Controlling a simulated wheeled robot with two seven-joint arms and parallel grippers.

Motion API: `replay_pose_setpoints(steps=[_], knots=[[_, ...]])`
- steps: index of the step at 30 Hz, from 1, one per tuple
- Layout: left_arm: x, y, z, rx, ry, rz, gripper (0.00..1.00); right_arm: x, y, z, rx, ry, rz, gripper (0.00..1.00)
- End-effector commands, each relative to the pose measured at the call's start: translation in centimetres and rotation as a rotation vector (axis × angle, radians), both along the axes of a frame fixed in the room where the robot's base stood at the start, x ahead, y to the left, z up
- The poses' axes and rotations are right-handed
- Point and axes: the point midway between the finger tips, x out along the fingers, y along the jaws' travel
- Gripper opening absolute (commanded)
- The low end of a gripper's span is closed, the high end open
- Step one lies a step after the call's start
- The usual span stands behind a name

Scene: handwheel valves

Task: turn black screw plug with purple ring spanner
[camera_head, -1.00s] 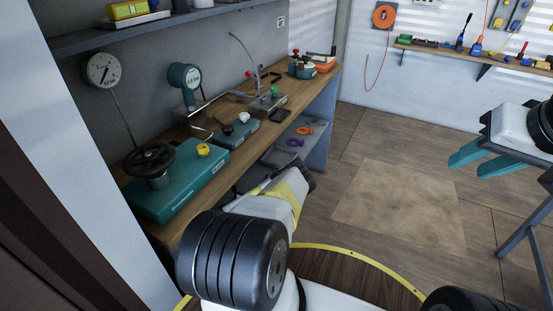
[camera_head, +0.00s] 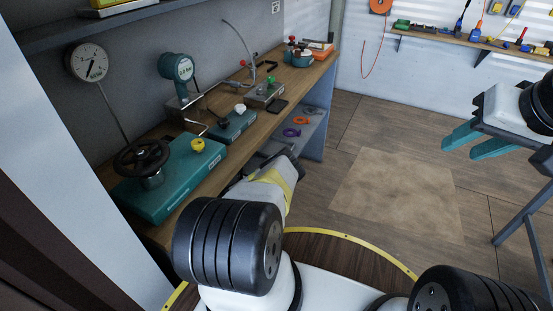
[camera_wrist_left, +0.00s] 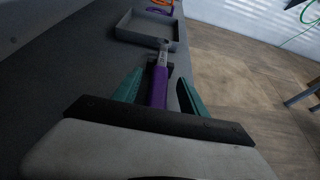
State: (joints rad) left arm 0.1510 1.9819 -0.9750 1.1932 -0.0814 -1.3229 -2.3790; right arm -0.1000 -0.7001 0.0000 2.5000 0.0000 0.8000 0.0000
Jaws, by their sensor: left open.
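A spanner with a purple handle (camera_wrist_left: 158,88) and a silver far end lies on the grey shelf in the left wrist view. My left gripper (camera_wrist_left: 158,92) is open, with one teal finger on each side of the handle; I cannot tell whether they touch it. In the head view my left forearm and wrist reach to the shelf under the bench, and the fingers are hidden. A small black knob, possibly the black screw plug (camera_head: 223,123), sits on a small teal block on the bench. My right gripper (camera_head: 449,143) is open and empty at the right.
A grey tray (camera_wrist_left: 125,27) lies beyond the spanner on the shelf, with purple and orange rings behind it. The bench top (camera_head: 212,153) carries a teal block with a black handwheel (camera_head: 141,158) and yellow cap (camera_head: 198,145), and a gauge (camera_head: 176,67).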

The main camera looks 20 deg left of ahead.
Motion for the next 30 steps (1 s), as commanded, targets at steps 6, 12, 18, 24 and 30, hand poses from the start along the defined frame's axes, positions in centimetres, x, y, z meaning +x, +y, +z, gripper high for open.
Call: replay_pose_setpoints(steps=[6, 12, 18, 24, 30], knots=[[0.0, 0.0, 0.0, 0.0, 0.001, 0.001, 0.44, 0.0, 0.0, 0.0, 0.0, 0.0, 0.0, 0.36], [0.0, 0.0, 0.0, 0.0, 0.0, 0.001, 0.05, 0.0, 0.0, 0.0, 0.0, 0.0, 0.0, 0.36], [0.0, 0.0, 0.1, 0.0, -0.001, 0.001, 0.0, 0.0, 0.0, 0.0, 0.0, 0.0, 0.0, 0.36], [0.0, 0.0, 0.1, 0.0, -0.001, 0.001, 0.0, 0.0, 0.0, 0.0, 0.0, 0.0, 0.0, 0.36], [0.1, 0.1, 1.3, 0.003, -0.001, 0.001, 0.0, 0.0, 0.0, 0.0, 0.0, 0.0, 0.0, 0.36]])
